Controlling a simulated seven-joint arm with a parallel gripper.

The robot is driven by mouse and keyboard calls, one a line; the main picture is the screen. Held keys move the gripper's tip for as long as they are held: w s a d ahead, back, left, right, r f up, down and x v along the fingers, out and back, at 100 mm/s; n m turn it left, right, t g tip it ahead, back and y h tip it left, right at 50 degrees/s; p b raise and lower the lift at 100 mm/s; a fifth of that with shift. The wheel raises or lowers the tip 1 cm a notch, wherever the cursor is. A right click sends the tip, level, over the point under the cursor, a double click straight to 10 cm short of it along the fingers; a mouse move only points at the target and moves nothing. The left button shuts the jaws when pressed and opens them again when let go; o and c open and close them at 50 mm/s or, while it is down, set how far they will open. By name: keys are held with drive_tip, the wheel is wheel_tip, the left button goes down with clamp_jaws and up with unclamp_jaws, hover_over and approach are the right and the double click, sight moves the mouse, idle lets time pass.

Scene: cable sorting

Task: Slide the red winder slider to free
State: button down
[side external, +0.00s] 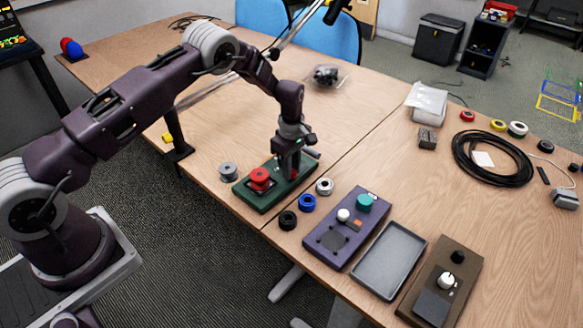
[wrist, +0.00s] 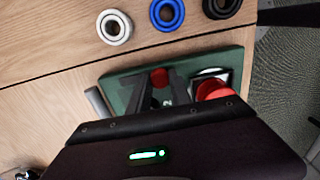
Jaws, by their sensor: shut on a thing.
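The winder is a green base plate (side external: 247,195) near the table's front edge, with a red spool (side external: 260,176) on its left part. The plate (wrist: 117,84) and part of the red spool (wrist: 213,89) also show in the wrist view. My gripper (side external: 289,175) points down over the right part of the plate. In the wrist view, a small red slider knob (wrist: 159,77) shows between the two dark fingertips (wrist: 160,86), and my gripper is shut on it. The knob is hidden behind the fingers in the side view, and the slider's track is mostly covered.
White (side external: 324,186), blue (side external: 307,203) and black (side external: 288,220) rings lie close in front of the plate. A grey spool (side external: 228,171) stands left of it. A purple panel (side external: 330,240), a grey tray (side external: 388,262) and a brown box (side external: 440,283) lie to the right.

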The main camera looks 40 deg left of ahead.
sight(303, 168)
idle(0.4)
drive_tip(key=w, duration=0.4)
drive_tip(key=shift+w+a, duration=0.15)
drive_tip(key=shift+w, duration=0.6)
drive_tip(key=shift+r, duration=0.1)
drive_tip(key=c, duration=1.2)
unclamp_jaws()
drive_tip(key=shift+o, duration=0.2)
wheel_tip(303, 168, up, 7)
